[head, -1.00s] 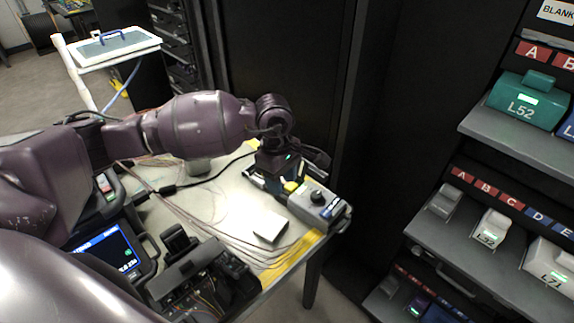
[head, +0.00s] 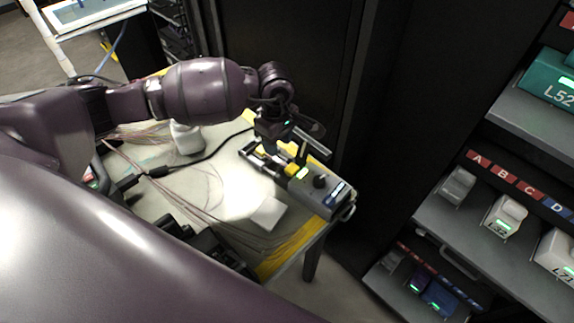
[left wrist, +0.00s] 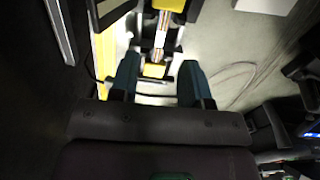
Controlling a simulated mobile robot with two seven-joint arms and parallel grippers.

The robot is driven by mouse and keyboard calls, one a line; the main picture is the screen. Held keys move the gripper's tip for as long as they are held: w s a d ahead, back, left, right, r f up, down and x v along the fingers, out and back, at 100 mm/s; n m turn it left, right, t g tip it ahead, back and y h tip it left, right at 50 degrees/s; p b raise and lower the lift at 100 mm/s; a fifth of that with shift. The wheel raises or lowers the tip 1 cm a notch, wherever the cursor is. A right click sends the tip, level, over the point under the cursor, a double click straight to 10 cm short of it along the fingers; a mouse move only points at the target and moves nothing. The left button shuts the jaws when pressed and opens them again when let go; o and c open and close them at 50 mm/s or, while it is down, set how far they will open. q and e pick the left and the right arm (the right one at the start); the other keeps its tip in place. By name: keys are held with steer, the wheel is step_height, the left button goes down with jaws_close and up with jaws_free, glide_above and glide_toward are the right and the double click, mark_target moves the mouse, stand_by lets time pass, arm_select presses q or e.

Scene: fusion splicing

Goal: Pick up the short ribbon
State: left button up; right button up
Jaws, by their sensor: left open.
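My left gripper (head: 290,142) hangs over the grey bench device (head: 325,195), which has yellow clamps, a black knob and a small green display. In the head view I cannot make out a ribbon. My right gripper is out of view.
A white block (head: 266,214) lies beside the device near the yellow-striped table edge (head: 297,243). Thin fibres and a black cable (head: 205,158) cross the table. Dark cabinets stand behind. Shelves with labelled units (head: 507,214) stand at the right.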

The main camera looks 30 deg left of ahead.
mark_target(277, 160)
arm_select(q)
steer(key=shift+a+f, duration=0.15)
steer(key=shift+f, duration=2.6)
jaws_close()
